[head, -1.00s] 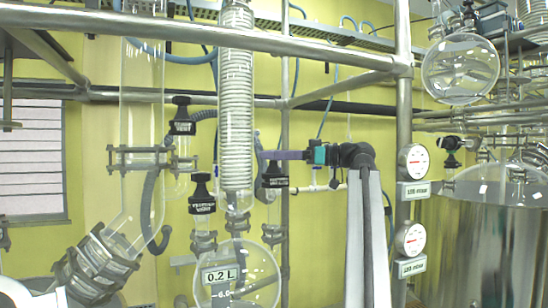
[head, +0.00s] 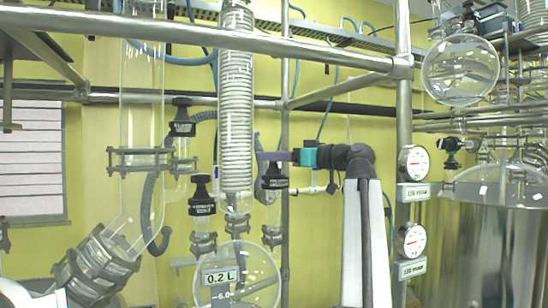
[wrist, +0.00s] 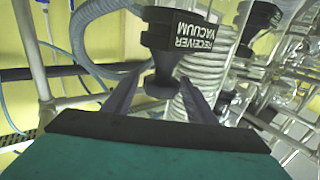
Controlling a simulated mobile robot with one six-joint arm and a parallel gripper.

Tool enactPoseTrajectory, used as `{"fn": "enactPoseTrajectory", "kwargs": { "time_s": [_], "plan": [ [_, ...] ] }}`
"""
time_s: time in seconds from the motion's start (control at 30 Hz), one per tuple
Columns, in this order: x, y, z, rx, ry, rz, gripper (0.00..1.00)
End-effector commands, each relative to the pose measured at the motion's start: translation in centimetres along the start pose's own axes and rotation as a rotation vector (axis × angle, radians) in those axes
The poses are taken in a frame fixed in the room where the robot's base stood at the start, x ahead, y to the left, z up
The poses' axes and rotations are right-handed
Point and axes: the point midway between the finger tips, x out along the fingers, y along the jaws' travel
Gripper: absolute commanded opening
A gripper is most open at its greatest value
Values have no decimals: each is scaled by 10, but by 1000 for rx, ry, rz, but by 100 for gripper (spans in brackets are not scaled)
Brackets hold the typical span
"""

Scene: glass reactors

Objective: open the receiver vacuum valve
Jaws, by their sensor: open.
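The receiver vacuum valve (wrist: 185,30) has a black body with white lettering, which appears upside down in the wrist view. Its flared black knob (wrist: 163,85) lies between my two fingers in that picture. In the head view I take it to be the black-capped valve (head: 275,183) right of the coil column, though its label is too small to read. My gripper (wrist: 163,92) is open, with a finger on each side of the knob; I cannot tell if either touches. In the head view my gripper (head: 266,156) reaches in from the right at the height of the valve's top.
A similar black valve (head: 202,203) stands left of the coil column (head: 236,110), and another (head: 182,128) is higher behind. A round glass flask (head: 240,270) hangs below. Steel frame pipes (head: 404,130) and two gauges (head: 413,162) stand at right.

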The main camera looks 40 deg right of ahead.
Motion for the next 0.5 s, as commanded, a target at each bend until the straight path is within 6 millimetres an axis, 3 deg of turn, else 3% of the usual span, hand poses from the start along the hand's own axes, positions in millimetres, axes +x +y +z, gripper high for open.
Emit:
{"fn": "enactPoseTrajectory", "kwargs": {
  "time_s": [0.03, 0.2, 0.5],
  "plan": [
    [0, 0, 0, 0, 0, 0, 46],
    [0, 0, 0, 0, 0, 0, 19],
    [1, 3, 1, 2, -1, -37, 19]
  ]
}}
